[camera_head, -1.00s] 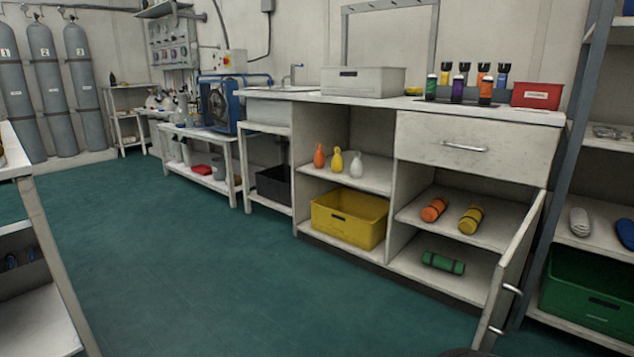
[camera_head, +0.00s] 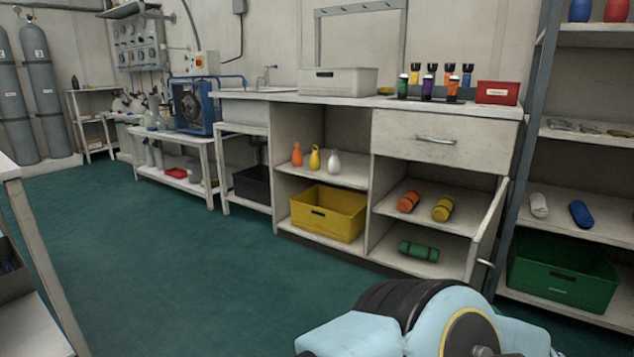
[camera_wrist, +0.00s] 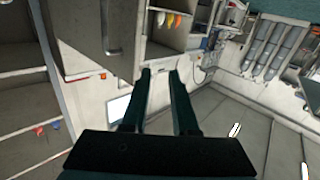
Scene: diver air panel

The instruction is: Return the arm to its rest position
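My gripper (camera_wrist: 159,78) shows in the wrist view with its two dark fingers apart and nothing between them. It is open and touches nothing that I can see. The wrist view is turned, with shelves at the left, small coloured bottles at the top and gas cylinders at the upper right. In the head view my light-blue and black arm (camera_head: 425,325) stands at the bottom, in front of the cabinet. My gripper is not visible in the head view.
The cabinet door (camera_head: 488,235) stands open at the right; the drawer (camera_head: 437,138) above is closed. A yellow crate (camera_head: 327,212) is in the cabinet's lower left. A shelf rack with a green crate (camera_head: 562,270) stands at the right. Green floor (camera_head: 180,270) is clear at the left.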

